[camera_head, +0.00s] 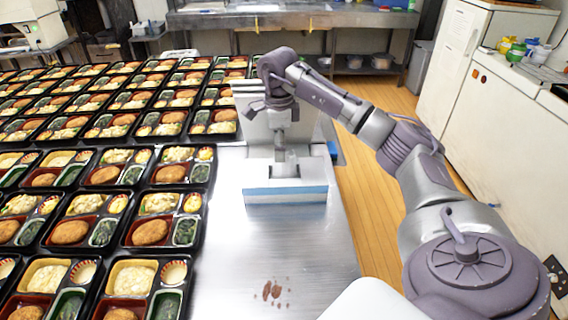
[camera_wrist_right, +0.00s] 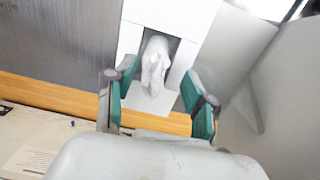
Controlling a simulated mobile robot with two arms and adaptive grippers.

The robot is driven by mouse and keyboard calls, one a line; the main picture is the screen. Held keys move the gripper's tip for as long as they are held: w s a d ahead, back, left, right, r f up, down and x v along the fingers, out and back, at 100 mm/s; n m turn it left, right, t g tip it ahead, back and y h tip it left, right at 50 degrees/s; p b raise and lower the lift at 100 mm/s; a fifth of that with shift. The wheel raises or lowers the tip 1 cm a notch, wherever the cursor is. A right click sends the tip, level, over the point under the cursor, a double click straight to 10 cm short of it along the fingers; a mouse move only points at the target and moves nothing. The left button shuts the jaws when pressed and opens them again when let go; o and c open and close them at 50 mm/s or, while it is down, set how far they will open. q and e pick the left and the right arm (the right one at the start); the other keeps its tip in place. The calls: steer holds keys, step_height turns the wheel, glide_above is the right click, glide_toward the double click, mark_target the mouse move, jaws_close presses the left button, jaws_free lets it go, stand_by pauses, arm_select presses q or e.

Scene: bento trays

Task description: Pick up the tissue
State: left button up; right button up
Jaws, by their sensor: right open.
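A white tissue box (camera_head: 285,197) with a blue band along its front stands on the metal table. A pale tissue (camera_head: 281,157) sticks up from the opening in its top. In the right wrist view, the crumpled white tissue (camera_wrist_right: 154,66) rises from the dark slot of the white box (camera_wrist_right: 196,18). My right gripper (camera_head: 275,112) is above the box in the head view. In the wrist view, my right gripper (camera_wrist_right: 158,76) has its green-padded fingers apart, one on each side of the tissue, with gaps between. My left gripper is not in view.
Rows of filled black bento trays (camera_head: 164,203) cover the table's left side. A pale upright panel (camera_head: 250,122) stands just behind the tissue box. Brown stains (camera_head: 272,291) lie on the metal table (camera_head: 235,255) in front, where the surface is otherwise clear.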

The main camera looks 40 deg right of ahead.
mark_target(284, 168)
steer(key=shift+s+a+f, duration=0.1)
steer(key=shift+f, duration=0.1)
steer(key=f, duration=0.1)
steer(key=f+p, duration=0.1)
steer(key=f, duration=0.2)
steer(key=shift+s+d+f, duration=0.2)
steer(key=shift+s, duration=0.1)
steer(key=shift+f, duration=0.15)
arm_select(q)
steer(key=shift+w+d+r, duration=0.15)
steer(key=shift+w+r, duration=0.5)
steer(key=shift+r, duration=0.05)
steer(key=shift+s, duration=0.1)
arm_select(e)
steer(key=c, duration=0.8)
